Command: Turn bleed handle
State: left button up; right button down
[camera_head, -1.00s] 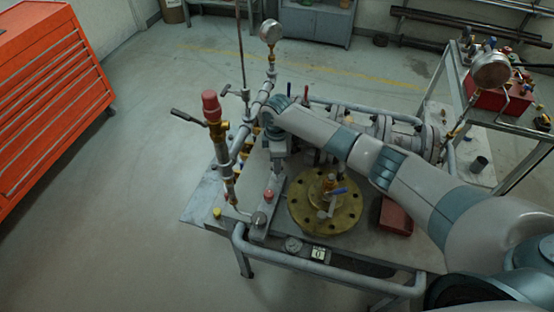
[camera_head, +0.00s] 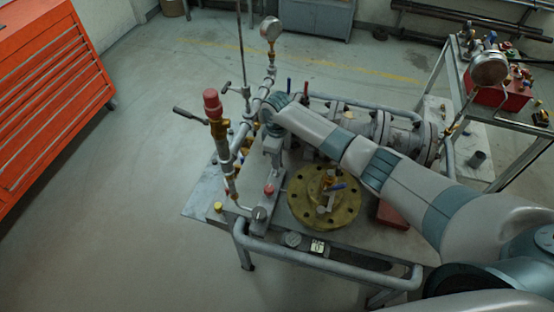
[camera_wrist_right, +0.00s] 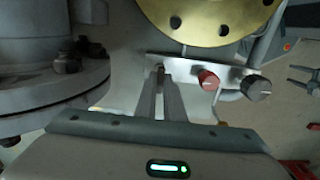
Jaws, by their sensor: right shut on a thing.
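My right gripper (camera_head: 272,160) reaches down over the left part of the valve bench, left of the brass flange (camera_head: 345,211). In the right wrist view, its two fingers (camera_wrist_right: 164,82) lie close together, shut on a small, thin brownish piece at their tips, taken as the bleed handle (camera_wrist_right: 160,68). Most of that piece is hidden by the fingers. It stands by a pale metal block with a red knob (camera_wrist_right: 208,79) and a black knob (camera_wrist_right: 256,87). In the head view the bleed handle is hidden behind my gripper. My left gripper is not in view.
A red-topped relief valve (camera_head: 212,105) rises left of my right gripper. A pressure gauge (camera_head: 271,29) stands behind it. A grey pipe rail (camera_head: 320,262) runs along the bench front. An orange drawer cabinet (camera_head: 50,95) stands at far left, with clear floor between.

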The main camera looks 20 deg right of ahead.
jog(key=c, duration=1.9)
grip_release()
jog(key=shift+o, duration=0.2)
jog(key=shift+r, duration=0.2)
notch_tip(320, 180, up, 17)
jog(key=b, duration=0.5)
